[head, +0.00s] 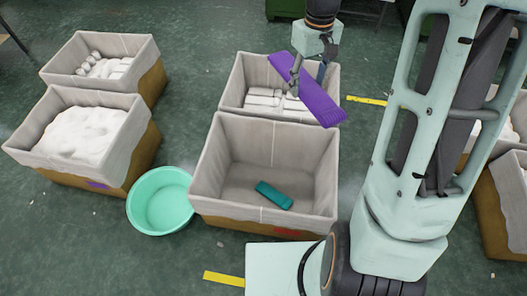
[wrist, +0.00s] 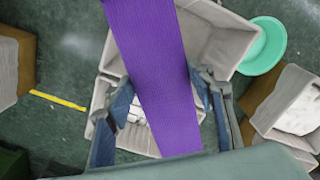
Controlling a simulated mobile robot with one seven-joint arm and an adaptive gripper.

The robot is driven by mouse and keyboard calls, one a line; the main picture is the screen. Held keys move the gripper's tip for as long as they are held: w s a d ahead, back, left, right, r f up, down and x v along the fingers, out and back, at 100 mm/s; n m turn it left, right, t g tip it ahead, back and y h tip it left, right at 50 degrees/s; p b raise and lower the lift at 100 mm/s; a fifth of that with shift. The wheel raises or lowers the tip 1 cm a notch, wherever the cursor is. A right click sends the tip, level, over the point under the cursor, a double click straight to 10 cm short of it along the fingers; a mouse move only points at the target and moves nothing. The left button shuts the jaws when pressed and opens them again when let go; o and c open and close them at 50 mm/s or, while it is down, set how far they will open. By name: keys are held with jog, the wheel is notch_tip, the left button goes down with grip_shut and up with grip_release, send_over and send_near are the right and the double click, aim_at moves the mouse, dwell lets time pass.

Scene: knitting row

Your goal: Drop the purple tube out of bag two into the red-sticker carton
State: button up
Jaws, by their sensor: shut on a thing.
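The purple tube (head: 318,101), a long flat-looking purple piece, is held tilted in the air above the back middle carton (head: 236,84). My gripper (head: 308,78) is shut on it near its middle. In the wrist view the tube (wrist: 155,60) runs between the two fingers of my gripper (wrist: 166,92) and hides much of what is below. The red-sticker carton (head: 205,170) stands in front of the back middle carton, its red mark low on the front wall. It is lined with grey cloth and holds one teal piece (head: 274,195). No label shows which bag is two.
The back middle carton holds white blocks (head: 264,97). A mint tub (head: 160,203) stands left of the red-sticker carton. Left are a purple-sticker carton (head: 132,122) with a white heap and another carton (head: 147,48). My arm fills the right; a carton (head: 506,200) shows beyond it.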

jog(key=w+a+f+n+b, duration=0.2)
jog(key=f+n+b, duration=0.4)
jog(key=f, duration=1)
jog(key=w+a+f+n+b, duration=0.2)
jog(key=a+f+n+b, duration=0.3)
jog(key=f+n, duration=0.7)
jog(key=w+a+f+n+b, duration=0.2)
jog(key=f+n+b, duration=0.7)
jog(key=f, duration=1.1)
jog(key=shift+w+a+n, duration=0.35)
jog(key=shift+a+n, duration=0.05)
jog(key=shift+a, duration=0.55)
jog(key=o, duration=1)
notch_tip(320, 180, up, 12)
jog(key=shift+f, duration=0.1)
